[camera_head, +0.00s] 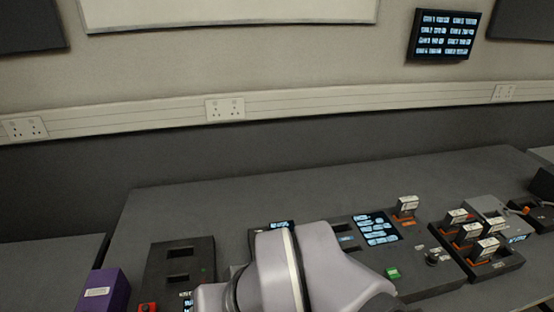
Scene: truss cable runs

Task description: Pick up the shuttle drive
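Several small drives with white tops and orange bases are in view, and I cannot tell which is the shuttle drive. One drive (407,206) stands upright alone at the back edge of the console, right of its lit screen (376,228). Others, such as the front drive (485,249), stand upright in a black rack (508,264) at the right. My grey arm covers the bottom middle of the view and hides part of the desk and console. My gripper is not in view.
A black unit (180,254) with slots and a purple box (104,291) are at the left. The console has a green button (393,273) and a black knob (432,259). A grey unit (485,207) stands behind the rack. The desk's back strip (270,190) is clear.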

